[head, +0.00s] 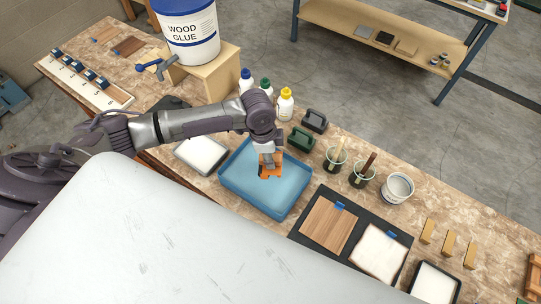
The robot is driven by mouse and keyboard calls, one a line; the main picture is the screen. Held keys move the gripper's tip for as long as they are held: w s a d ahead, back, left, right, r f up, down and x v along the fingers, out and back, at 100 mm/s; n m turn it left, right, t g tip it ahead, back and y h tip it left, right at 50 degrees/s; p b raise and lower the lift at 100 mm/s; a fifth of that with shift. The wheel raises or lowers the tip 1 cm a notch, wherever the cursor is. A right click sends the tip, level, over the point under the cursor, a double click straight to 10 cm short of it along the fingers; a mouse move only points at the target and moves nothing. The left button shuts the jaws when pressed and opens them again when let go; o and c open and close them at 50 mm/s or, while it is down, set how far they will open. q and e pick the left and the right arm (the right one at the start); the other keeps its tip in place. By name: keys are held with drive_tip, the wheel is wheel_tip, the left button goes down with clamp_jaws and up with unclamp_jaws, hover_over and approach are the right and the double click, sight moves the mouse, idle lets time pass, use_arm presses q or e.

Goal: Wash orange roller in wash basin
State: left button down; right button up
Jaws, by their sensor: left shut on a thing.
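My left gripper (267,158) is over the blue wash basin (235,185), pointing down. It is shut on the orange roller (271,171), of which an orange part shows just below the fingers, within the basin's outline. Bluish water seems to fill the basin. I cannot tell whether the roller touches the water, and its rest is hidden by the gripper. My right gripper is not in view.
Several bottles (286,104) and dark green and black blocks (300,139) stand behind the basin. Brush cups (335,159) and a white bucket (397,187) are to the right. A white-filled tray (201,153) is left; a black mat (310,250) with panels is front right.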

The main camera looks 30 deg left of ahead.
use_arm(q)
drive_tip(key=shift+r, duration=0.1)
idle(0.3)
drive_tip(key=shift+r, duration=2.4)
